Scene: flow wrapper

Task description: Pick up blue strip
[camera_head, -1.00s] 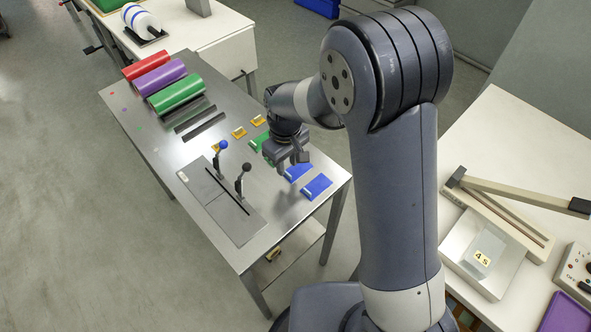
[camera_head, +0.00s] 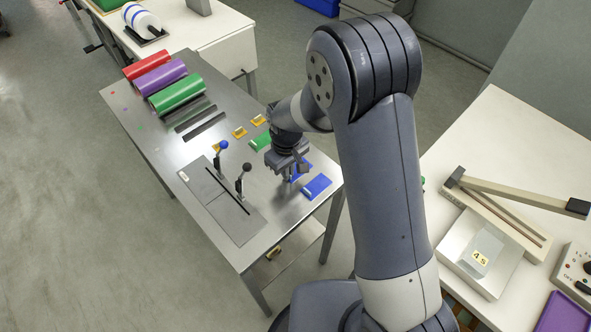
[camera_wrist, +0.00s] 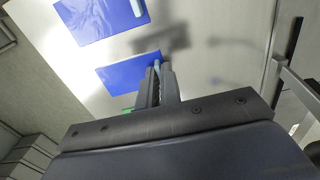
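Two flat blue strips with small raised pale-blue handles lie on the steel table. The nearer blue strip (camera_head: 317,186) lies clear of my gripper and also shows at the top of the wrist view (camera_wrist: 100,17). The other blue strip (camera_head: 304,168) is partly hidden under my gripper (camera_head: 297,172); the wrist view shows it (camera_wrist: 125,74) just beyond the fingers. There my gripper's fingers (camera_wrist: 159,82) are close together with that strip's handle between them, and look shut on it. The strip appears to lie at table level.
A green strip (camera_head: 261,141) and yellow strips (camera_head: 240,132) lie beside the blue ones. A plate with two upright levers (camera_head: 239,180) stands close by at the left. Green, purple and red rolls (camera_head: 178,95) lie at the far end.

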